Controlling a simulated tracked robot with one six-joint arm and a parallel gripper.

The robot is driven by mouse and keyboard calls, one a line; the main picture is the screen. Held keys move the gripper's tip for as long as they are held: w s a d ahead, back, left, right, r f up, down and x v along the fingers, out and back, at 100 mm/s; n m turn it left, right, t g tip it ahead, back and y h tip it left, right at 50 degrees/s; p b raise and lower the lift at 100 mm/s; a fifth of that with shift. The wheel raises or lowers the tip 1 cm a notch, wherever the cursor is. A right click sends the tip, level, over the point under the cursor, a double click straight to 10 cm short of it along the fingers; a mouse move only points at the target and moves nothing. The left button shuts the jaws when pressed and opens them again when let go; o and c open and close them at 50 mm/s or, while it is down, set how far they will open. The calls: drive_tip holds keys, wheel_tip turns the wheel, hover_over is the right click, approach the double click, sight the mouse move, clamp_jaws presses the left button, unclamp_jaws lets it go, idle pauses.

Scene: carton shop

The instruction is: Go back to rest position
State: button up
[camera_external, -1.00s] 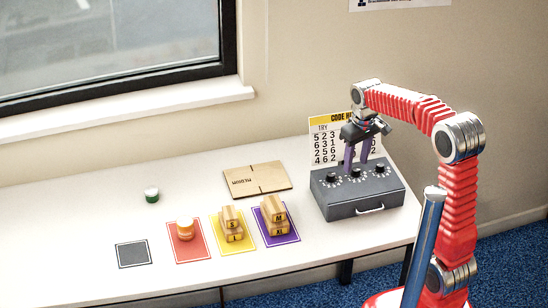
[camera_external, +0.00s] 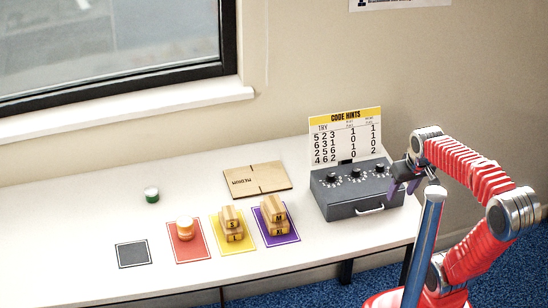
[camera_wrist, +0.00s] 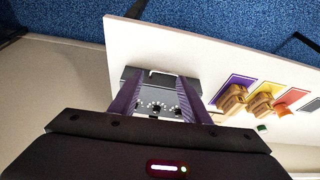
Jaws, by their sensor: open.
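My gripper (camera_external: 404,186) has purple fingers and is open and empty. In the external view it is at the right of the grey box with dials (camera_external: 352,190), near the table's right end and apart from the dials. My red arm is folded back at the right of the picture. In the wrist view the open fingers (camera_wrist: 158,97) frame the grey box (camera_wrist: 160,78), which is some way off.
The Code Hints board (camera_external: 345,134) stands behind the box. A flat Medium carton (camera_external: 257,180), a green-and-white jar (camera_external: 152,195), and grey (camera_external: 133,254), red (camera_external: 203,255), yellow (camera_external: 247,246) and purple (camera_external: 292,237) mats are on the white table (camera_external: 80,225). Small cartons and an orange-and-white jar (camera_external: 185,229) are on the coloured mats.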

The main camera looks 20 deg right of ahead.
drive_tip(key=shift+m+t, duration=0.3)
drive_tip(key=shift+t, duration=0.5)
drive_tip(key=s+d+r, duration=0.1)
drive_tip(key=s+r, duration=0.1)
drive_tip(key=s, duration=0.1)
drive_tip(key=shift+d+r, duration=0.2)
drive_tip(key=shift+d, duration=0.2)
drive_tip(key=shift+f, duration=0.1)
idle(2.2)
